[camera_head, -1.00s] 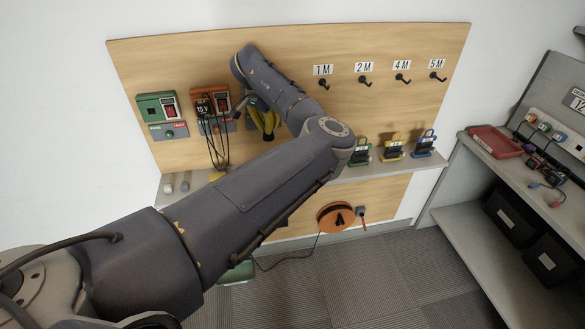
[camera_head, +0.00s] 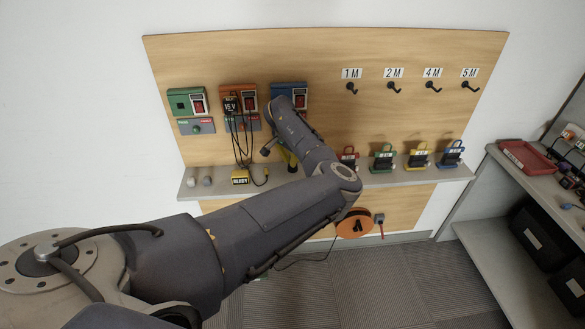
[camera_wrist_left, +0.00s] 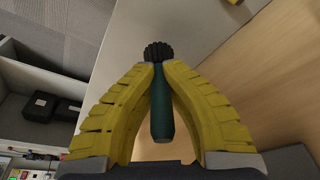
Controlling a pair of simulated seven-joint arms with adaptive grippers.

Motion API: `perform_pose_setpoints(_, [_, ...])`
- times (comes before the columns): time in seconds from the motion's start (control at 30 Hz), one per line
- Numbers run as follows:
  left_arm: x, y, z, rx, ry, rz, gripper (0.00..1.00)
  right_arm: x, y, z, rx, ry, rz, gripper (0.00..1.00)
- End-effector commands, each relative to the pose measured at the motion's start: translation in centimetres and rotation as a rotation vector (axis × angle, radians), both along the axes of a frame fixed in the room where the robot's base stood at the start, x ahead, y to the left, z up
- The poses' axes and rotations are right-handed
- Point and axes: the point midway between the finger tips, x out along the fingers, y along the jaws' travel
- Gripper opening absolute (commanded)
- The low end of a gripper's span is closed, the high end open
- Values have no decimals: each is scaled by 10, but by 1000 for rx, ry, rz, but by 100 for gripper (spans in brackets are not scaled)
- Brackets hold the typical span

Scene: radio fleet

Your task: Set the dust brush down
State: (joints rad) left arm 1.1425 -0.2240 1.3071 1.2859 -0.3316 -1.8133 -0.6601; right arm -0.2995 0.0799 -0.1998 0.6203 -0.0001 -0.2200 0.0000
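The dust brush (camera_wrist_left: 161,115) has a dark green handle and a black bristle head. In the left wrist view it sits between the yellow fingers of my left gripper (camera_wrist_left: 159,65), which close on it just below the bristles. The grey shelf (camera_wrist_left: 128,42) lies beyond the bristles; I cannot tell whether they touch it. In the head view only a bit of yellow finger shows at my left gripper (camera_head: 288,158), low in front of the board by the shelf (camera_head: 408,176). My right gripper is not in view.
Green (camera_head: 187,102), orange (camera_head: 238,97) and blue (camera_head: 290,92) wall units hang above the shelf. A yellow READY block (camera_head: 240,177) lies left of my gripper. Coloured stands, including a green one (camera_head: 383,157), stand to the right. An orange reel (camera_head: 354,223) hangs below.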

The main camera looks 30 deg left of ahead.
Motion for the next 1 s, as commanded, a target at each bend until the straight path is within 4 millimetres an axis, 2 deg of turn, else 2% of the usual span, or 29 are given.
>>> perform_pose_setpoints(0.3, [-1,0,-36,-1,2,0,0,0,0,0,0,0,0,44])
perform_pose_setpoints(0.73, [-1,0,-42,-1,2,0,0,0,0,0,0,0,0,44])
perform_pose_setpoints(0.77, [-1,0,-42,-1,2,0,8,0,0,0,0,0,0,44])
perform_pose_setpoints(0.9, [-1,0,-41,-1,1,0,24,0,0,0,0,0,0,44])
perform_pose_setpoints(0.93, [-1,0,-41,-1,1,0,28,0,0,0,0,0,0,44])
perform_pose_setpoints(1.0, [0,0,-41,-1,1,0,28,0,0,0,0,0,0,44])
